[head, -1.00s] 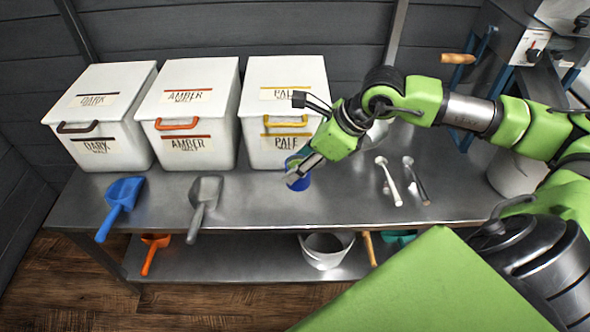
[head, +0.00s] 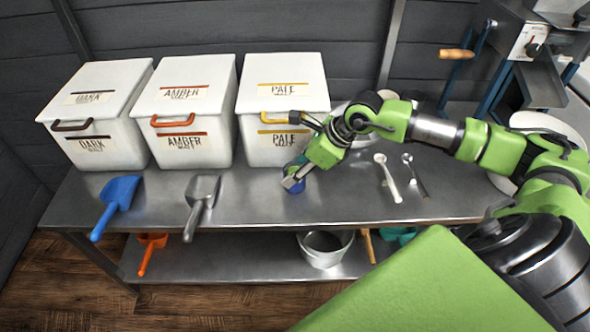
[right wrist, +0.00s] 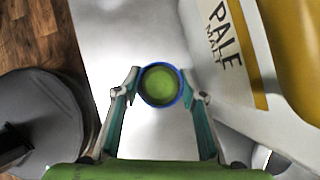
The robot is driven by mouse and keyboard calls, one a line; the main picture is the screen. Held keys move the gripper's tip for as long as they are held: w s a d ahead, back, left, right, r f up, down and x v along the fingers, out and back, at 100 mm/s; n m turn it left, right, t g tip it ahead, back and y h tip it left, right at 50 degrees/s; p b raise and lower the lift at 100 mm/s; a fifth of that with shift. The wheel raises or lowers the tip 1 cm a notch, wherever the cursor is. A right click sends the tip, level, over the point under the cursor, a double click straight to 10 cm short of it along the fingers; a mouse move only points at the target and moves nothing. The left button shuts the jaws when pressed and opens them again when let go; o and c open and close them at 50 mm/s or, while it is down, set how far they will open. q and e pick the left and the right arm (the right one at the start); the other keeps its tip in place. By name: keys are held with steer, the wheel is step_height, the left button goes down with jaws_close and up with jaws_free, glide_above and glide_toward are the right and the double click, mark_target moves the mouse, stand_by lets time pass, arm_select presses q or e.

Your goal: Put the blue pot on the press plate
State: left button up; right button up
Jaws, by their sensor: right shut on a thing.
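The blue pot (head: 297,187) stands at or just above the steel table in front of the pale malt bin, partly hidden by my right gripper (head: 294,180). In the right wrist view the pot's round blue rim (right wrist: 161,104) shows from above, with green inside. The fingers of my right gripper (right wrist: 161,84) are on either side of it, shut on it. Whether the pot touches the table cannot be told. I cannot make out a press plate in either view. My left gripper is not in view.
The pale malt bin (head: 283,105) is close behind the pot; amber (head: 187,110) and dark (head: 97,110) bins stand left. A grey scoop (head: 202,191), blue scoop (head: 118,193) and white spoon (head: 386,172) lie on the table (head: 250,200). A mill-like machine (head: 530,45) stands back right.

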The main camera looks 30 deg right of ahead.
steer(key=shift+f, duration=0.1)
steer(key=o, duration=1.2)
